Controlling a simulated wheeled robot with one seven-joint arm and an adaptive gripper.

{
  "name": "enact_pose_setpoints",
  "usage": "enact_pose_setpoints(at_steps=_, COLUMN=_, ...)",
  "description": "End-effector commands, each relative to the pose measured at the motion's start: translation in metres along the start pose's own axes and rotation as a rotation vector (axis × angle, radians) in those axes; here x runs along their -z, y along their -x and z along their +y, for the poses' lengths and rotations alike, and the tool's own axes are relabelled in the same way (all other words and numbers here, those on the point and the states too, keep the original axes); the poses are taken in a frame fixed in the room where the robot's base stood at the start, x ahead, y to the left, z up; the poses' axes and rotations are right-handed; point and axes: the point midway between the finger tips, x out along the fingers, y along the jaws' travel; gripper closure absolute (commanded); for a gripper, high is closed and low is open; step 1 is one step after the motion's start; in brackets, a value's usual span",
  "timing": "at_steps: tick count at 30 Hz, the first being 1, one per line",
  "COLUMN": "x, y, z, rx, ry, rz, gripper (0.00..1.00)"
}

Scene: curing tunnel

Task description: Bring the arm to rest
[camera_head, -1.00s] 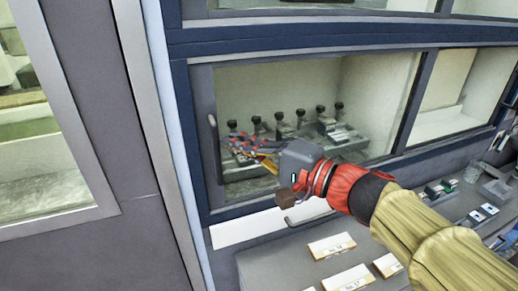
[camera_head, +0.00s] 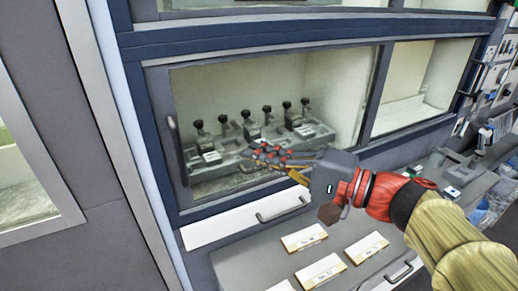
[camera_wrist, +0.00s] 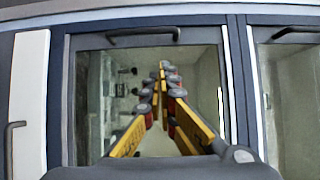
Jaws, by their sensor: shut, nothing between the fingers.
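My arm (camera_head: 440,225) reaches in from the lower right of the head view, in a tan sleeve with a red and black wrist. My gripper (camera_head: 255,150) points left in front of the glazed cabinet window (camera_head: 330,90). Its fingers are together and hold nothing. In the wrist view the gripper (camera_wrist: 162,72) also shows, its yellow and black fingers converging toward the window. The gripper overlaps the view of the fixtures, but I cannot tell how far it is from the glass.
Behind the window stands a row of several black-knobbed clamps (camera_head: 252,130) on a grey base. Below are a drawer handle (camera_head: 283,208) and a grey top with several labelled cards (camera_head: 321,271). A grey panel (camera_head: 90,190) stands left. Small items lie on the right.

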Motion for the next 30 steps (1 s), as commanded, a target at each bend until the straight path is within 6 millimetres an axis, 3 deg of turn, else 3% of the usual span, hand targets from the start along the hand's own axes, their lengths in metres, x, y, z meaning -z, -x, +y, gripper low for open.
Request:
enact_pose_setpoints(at_steps=2, x=0.003, y=0.002, z=0.002, rx=-0.007, ry=-0.022, rz=0.01, gripper=1.0)
enact_pose_setpoints(at_steps=4, x=0.003, y=0.003, z=0.018, rx=-0.062, ry=-0.033, rz=0.015, gripper=1.0)
enact_pose_setpoints(at_steps=8, x=-0.002, y=0.012, z=0.073, rx=-0.247, ry=-0.039, rz=0.016, gripper=1.0)
enact_pose_setpoints(at_steps=12, x=-0.015, y=0.04, z=0.14, rx=-0.51, ry=0.012, rz=0.014, gripper=1.0)
enact_pose_setpoints(at_steps=18, x=-0.028, y=0.099, z=0.21, rx=-0.865, ry=0.172, rz=0.002, gripper=1.0)
enact_pose_setpoints(at_steps=24, x=-0.025, y=0.166, z=0.244, rx=-1.169, ry=0.419, rz=-0.013, gripper=1.0)
enact_pose_setpoints(at_steps=30, x=-0.015, y=0.208, z=0.243, rx=-1.354, ry=0.679, rz=-0.037, gripper=1.0)
